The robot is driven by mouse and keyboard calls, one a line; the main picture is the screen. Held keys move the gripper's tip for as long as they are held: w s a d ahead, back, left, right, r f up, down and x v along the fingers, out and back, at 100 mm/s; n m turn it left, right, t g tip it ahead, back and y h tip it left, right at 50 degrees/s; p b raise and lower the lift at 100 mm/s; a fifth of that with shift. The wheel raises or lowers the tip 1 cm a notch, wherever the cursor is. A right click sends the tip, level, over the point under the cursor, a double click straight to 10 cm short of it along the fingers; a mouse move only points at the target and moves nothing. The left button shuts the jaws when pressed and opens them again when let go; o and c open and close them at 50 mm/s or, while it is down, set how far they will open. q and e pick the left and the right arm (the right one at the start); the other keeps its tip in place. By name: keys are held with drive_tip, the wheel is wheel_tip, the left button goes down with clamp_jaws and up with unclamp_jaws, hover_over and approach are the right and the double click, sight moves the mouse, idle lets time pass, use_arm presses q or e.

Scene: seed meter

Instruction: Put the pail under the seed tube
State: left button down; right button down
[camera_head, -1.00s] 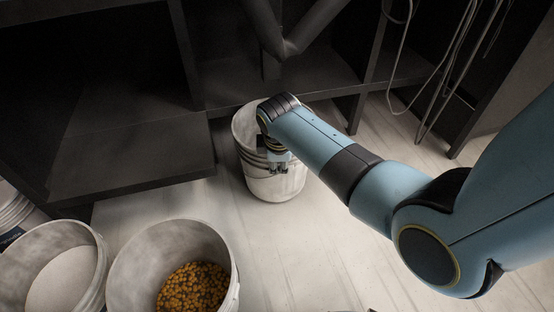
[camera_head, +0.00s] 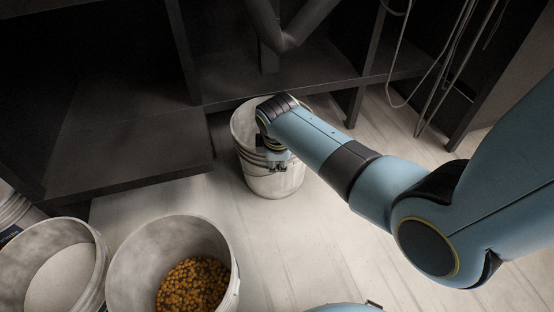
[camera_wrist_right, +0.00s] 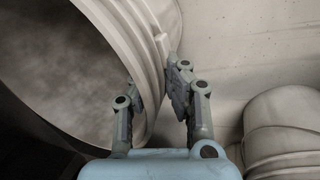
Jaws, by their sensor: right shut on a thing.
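The white pail (camera_head: 275,186) stands upright on the pale floor in front of the dark shelving. My right gripper (camera_head: 278,167) is shut on the pail's near rim. In the right wrist view, its two fingers (camera_wrist_right: 152,95) sit on either side of the pail's wall (camera_wrist_right: 75,60), one inside and one outside. My right forearm hides part of the pail's mouth. The dark V-shaped tube (camera_head: 287,42), which looks like the seed tube, hangs above and behind the pail in the picture. My left gripper is out of view.
A bucket of orange-yellow seeds (camera_head: 222,228) and a bucket with pale contents (camera_head: 98,292) stand at lower left. A dark low shelf (camera_head: 130,160) lies left of the pail. Loose cables (camera_head: 437,65) hang at right. The floor (camera_head: 270,240) in front is clear.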

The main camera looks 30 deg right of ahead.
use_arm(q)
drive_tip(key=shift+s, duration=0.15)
use_arm(e)
drive_tip(key=shift+f, duration=0.2)
drive_tip(key=c, duration=1.5)
unclamp_jaws()
drive_tip(key=shift+f, duration=0.1)
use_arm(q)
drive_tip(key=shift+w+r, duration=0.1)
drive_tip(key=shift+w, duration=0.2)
use_arm(e)
drive_tip(key=shift+o, duration=0.5)
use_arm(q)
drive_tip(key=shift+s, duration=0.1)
